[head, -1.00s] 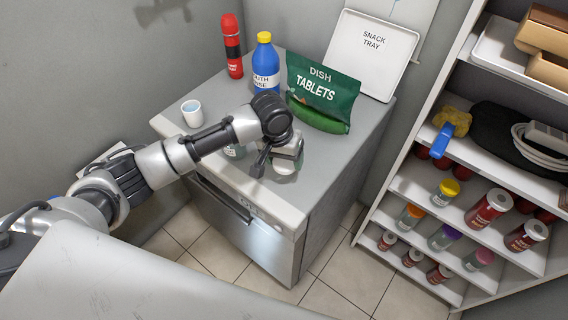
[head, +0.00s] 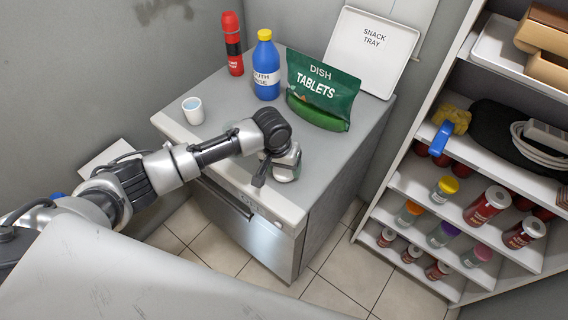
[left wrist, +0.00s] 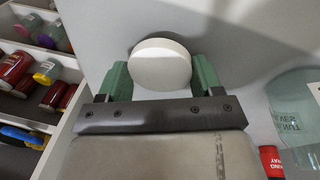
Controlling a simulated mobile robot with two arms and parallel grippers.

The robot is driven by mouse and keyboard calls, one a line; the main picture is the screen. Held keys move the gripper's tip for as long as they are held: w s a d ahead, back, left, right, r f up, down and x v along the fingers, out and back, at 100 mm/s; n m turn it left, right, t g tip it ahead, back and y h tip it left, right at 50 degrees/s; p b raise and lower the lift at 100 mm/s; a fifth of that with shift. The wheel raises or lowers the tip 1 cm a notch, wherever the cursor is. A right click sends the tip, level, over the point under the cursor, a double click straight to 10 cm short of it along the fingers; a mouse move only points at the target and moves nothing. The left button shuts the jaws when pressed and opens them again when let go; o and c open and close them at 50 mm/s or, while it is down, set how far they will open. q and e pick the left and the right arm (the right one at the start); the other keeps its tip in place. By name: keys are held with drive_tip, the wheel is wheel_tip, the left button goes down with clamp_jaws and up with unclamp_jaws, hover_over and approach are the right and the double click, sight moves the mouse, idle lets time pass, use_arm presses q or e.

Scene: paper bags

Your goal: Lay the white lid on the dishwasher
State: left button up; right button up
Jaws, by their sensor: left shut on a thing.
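The white lid (left wrist: 160,65) is a round disc between the green fingers of my left gripper (left wrist: 162,80) in the left wrist view. The gripper is shut on it. In the head view my left gripper (head: 264,172) is over the front part of the dishwasher (head: 255,245) top; its fingers and the lid are hidden there. I cannot tell whether the lid touches the grey top. A clear glass jar (left wrist: 298,105) with a label shows at the right of the left wrist view. My right gripper is not in view.
On the dishwasher top stand a white cup (head: 193,111), a red bottle (head: 233,45), a blue bottle (head: 266,68), a green dish tablets bag (head: 322,90) and a leaning snack tray (head: 372,50). A shelf (head: 420,190) with several jars stands right. The top's right front is clear.

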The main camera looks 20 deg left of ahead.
sight(276, 170)
use_arm(q)
drive_tip(key=o, duration=1)
drive_tip(key=shift+f, duration=0.1)
drive_tip(key=shift+c, duration=0.2)
wheel_tip(276, 170, up, 13)
drive_tip(key=s+a, duration=0.1)
drive_tip(key=shift+a+b, duration=0.35)
drive_tip(key=shift+s, duration=0.1)
